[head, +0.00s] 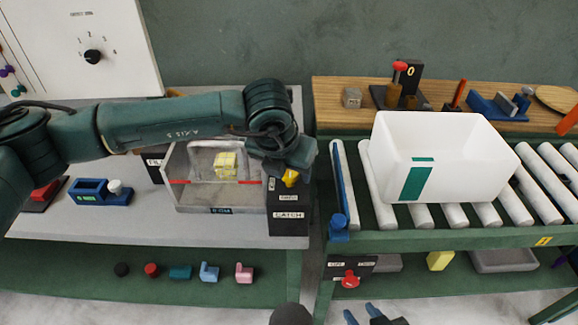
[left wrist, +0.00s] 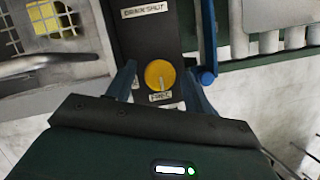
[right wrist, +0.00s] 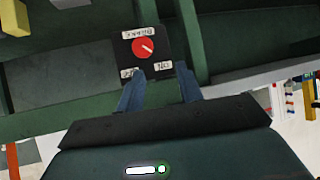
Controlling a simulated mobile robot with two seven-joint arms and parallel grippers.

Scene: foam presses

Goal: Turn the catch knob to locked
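The catch knob (head: 290,177) is yellow and sits on a black box labelled CATCH (head: 289,215), beside a clear-walled bin. In the left wrist view the yellow knob (left wrist: 159,74) has a pale mark pointing down towards a label that seems to read FREE (left wrist: 161,97). An upper label seems to read DRAIN SHUT (left wrist: 144,10). My left gripper (left wrist: 158,88) is open, its blue fingers on either side of the knob, with gaps visible; its fingertips are hidden in the head view. My right gripper (head: 362,316) is open and empty, low in front of the conveyor.
The clear bin (head: 205,208) holds a yellow block (head: 226,165). A white tote (head: 440,155) stands on the roller conveyor to the right. A red brake knob (right wrist: 144,48) is on a panel ahead of my right gripper.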

